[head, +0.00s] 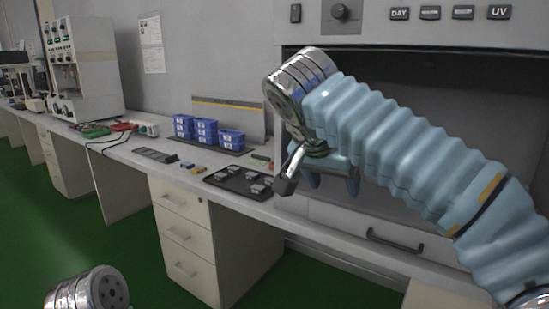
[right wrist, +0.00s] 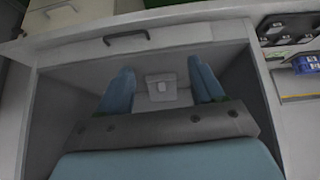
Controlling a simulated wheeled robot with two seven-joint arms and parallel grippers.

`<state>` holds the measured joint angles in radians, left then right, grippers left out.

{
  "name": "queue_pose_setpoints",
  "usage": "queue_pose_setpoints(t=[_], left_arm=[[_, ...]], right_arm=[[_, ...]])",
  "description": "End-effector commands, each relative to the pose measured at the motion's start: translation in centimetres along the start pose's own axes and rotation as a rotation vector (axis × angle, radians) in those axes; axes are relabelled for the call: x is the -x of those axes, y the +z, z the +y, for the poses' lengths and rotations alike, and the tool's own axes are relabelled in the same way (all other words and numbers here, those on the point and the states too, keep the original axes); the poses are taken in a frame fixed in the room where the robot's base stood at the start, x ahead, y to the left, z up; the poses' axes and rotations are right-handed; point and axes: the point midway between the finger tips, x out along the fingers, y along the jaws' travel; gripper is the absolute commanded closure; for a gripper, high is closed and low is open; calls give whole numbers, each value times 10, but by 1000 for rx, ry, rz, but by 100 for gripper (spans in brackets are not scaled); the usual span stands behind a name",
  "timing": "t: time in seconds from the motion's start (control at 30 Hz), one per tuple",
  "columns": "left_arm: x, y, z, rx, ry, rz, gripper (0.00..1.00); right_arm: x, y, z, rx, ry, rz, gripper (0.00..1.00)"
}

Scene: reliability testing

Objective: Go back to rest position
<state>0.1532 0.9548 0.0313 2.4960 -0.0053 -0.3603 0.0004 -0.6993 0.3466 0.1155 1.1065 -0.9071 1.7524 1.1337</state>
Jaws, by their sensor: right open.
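My right arm comes in from the right in the head view, raised in front of the open chamber of a grey cabinet (head: 430,85). My right gripper (head: 332,182) points down below the wrist, partly hidden by the arm. In the right wrist view its two blue fingers (right wrist: 160,68) stand apart. A small white box-like item (right wrist: 161,88) shows between and beyond them on the chamber floor; I see no contact with it. A metal arm part of mine shows at the lower left of the head view. My left gripper is not in view.
A long grey bench (head: 130,158) carries blue boxes (head: 205,131), a black tray (head: 240,181) with small metal parts, and a white instrument (head: 85,70) farther left. Drawers (head: 180,232) stand below. The green floor (head: 60,215) in front is clear.

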Motion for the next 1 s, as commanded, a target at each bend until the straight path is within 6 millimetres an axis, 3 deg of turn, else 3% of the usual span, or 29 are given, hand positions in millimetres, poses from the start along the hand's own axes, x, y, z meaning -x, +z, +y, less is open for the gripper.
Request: queue_pose_setpoints(t=[0.27,0.47,0.57,0.67,0.77,0.9,1.0], left_arm=[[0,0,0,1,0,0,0],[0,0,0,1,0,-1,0],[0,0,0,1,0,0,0],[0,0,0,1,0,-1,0],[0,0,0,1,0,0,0],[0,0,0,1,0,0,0],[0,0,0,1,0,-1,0]], right_arm=[[-52,18,-33,142,-27,-44,33],[-119,48,-64,294,-74,-118,33],[-165,75,-79,383,-114,-179,33],[-225,116,-90,479,-175,-269,33],[-292,175,-91,556,-266,-388,33],[-371,269,-71,575,-411,-544,33],[-412,340,-40,521,-503,-632,33]])
